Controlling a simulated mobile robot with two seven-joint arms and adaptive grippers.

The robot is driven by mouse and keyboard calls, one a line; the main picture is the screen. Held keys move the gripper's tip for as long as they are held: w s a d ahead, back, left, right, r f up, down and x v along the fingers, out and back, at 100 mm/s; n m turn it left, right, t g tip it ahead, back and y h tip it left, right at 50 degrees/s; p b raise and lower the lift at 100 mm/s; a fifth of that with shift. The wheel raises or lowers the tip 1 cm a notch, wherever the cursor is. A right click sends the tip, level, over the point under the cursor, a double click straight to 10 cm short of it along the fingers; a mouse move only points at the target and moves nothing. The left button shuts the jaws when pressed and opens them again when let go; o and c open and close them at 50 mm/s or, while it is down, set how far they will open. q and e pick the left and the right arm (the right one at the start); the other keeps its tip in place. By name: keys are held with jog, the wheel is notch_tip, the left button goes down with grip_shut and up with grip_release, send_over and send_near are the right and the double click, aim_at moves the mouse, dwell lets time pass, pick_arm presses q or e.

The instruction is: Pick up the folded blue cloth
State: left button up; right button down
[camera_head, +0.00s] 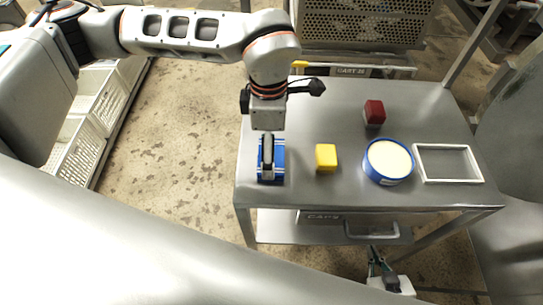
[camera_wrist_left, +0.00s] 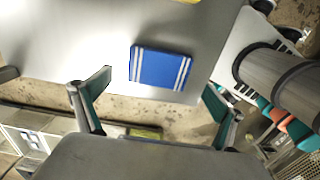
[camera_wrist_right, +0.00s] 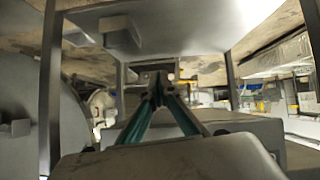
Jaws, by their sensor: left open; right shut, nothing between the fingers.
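The folded blue cloth (camera_head: 279,161) lies flat near the left front corner of the grey metal table.
On the table (camera_head: 325,110) are a yellow block (camera_head: 326,158), a red block (camera_head: 374,112), a blue round tub (camera_head: 388,161) with a pale top and a white rectangular frame (camera_head: 448,164). A drawer (camera_head: 350,220) is below the tabletop. White crates (camera_head: 95,105) stand at left.

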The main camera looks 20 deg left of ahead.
pick_arm(q)
jog(key=shift+f, duration=1.8)
jog(key=c, duration=1.1)
jog(key=shift+r, duration=0.1)
notch_tip(320, 180, up, 20)
jog(key=shift+f, duration=0.1)
jog(key=shift+o, duration=0.8)
jog(key=shift+c, duration=0.6)
